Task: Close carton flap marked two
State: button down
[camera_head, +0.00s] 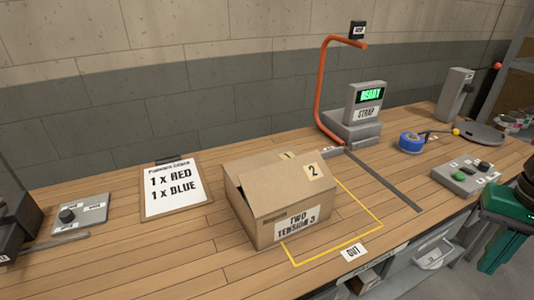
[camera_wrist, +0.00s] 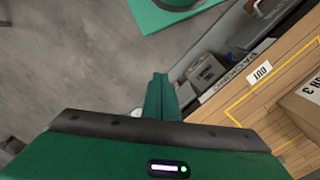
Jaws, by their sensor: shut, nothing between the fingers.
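A corner of the carton shows at the right of the wrist view (camera_wrist: 304,108). My green gripper (camera_head: 487,264) is off the bench's front right edge, well apart from the carton. In the wrist view its fingers (camera_wrist: 158,80) are shut and empty.
A yellow outline (camera_head: 375,214) surrounds the carton's right side, by an OUT label (camera_head: 353,252). The strap machine (camera_head: 362,105) with orange arch stands behind. Blue tape (camera_head: 411,142) and a button box (camera_head: 465,178) lie right. An order clipboard (camera_head: 172,191) lies left.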

jog(key=w+a+r+m+t+h, duration=0.1)
jog(key=w+a+r+h, duration=0.1)
jog(key=w+r, duration=0.8)
notch_tip(320, 180, up, 9)
jog(key=m+t, duration=0.3)
jog(key=m, duration=0.2)
send_over(279, 164)
jog(key=s, duration=0.5)
jog(key=x, duration=0.3)
jog(key=a+x, duration=0.1)
jog(key=x, duration=0.2)
jog(key=a+x, duration=0.1)
jog(key=x, duration=0.2)
jog(key=shift+w+f, duration=0.4)
jog(key=shift+w+a+f, duration=0.2)
jog(key=shift+w+f, duration=0.05)
jog(key=shift+f, duration=0.2)
